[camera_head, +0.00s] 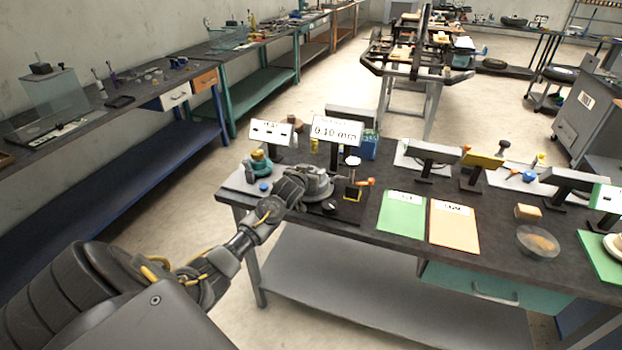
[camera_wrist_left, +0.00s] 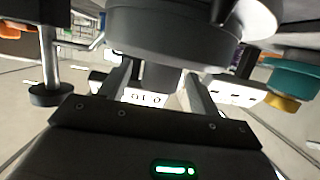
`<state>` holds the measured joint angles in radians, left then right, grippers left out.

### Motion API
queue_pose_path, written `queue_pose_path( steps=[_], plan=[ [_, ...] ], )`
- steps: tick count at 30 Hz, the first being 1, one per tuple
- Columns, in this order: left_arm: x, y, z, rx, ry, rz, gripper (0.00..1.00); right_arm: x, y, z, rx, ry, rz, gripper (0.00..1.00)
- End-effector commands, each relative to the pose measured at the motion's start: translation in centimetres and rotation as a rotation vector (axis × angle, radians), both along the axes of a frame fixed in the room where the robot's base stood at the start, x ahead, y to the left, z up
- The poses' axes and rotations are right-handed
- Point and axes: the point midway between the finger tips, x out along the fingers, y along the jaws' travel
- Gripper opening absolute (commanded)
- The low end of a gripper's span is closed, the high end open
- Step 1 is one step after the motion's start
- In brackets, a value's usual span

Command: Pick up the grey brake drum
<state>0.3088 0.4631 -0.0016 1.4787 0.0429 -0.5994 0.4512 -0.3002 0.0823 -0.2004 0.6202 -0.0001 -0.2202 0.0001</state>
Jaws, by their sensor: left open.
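The grey brake drum (camera_head: 318,183) is a round grey part at the left end of the dark workbench, partly hidden behind my left wrist. In the left wrist view, a large grey disc, seemingly the drum (camera_wrist_left: 175,38), fills the top middle, close in front of the jaws. My left gripper (camera_wrist_left: 160,82) is open, with one finger on each side of a dark grey post below the disc. Whether the fingers touch it I cannot tell. In the head view my left gripper (camera_head: 300,188) is beside the drum, its fingers mostly hidden. My right gripper is not in view.
A teal and yellow part (camera_head: 260,163) stands left of the drum. A display reading 0.10 mm (camera_head: 337,131) is behind it. An orange-handled tool (camera_head: 366,182) is at its right. Green (camera_head: 401,213) and orange (camera_head: 454,222) sheets lie farther right.

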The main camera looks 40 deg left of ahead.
Motion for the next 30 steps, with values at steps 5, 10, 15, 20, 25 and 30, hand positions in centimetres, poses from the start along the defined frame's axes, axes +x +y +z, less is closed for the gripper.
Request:
queue_pose_path(
  steps=[5, 10, 15, 20, 25, 30],
  plan=[
    [0.77, 0.23, -0.31, 0.001, 0.0, -0.001, 0.63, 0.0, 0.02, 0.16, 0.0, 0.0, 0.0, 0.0],
    [0.77, 0.24, -0.35, 0.001, 0.0, -0.001, 0.63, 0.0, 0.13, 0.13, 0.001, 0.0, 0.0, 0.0],
    [0.75, 0.24, -0.34, 0.001, 0.0, 0.0, 0.43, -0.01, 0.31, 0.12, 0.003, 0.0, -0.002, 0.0],
    [0.74, 0.25, -0.34, 0.001, 0.0, 0.0, 0.22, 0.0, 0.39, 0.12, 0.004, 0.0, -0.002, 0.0],
    [0.74, 0.25, -0.32, 0.001, 0.0, 0.0, 0.0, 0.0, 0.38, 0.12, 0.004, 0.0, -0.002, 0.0],
    [0.79, 0.3, -0.09, 0.001, -0.004, 0.0, 0.0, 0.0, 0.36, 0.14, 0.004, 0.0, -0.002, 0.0]
  ],
)
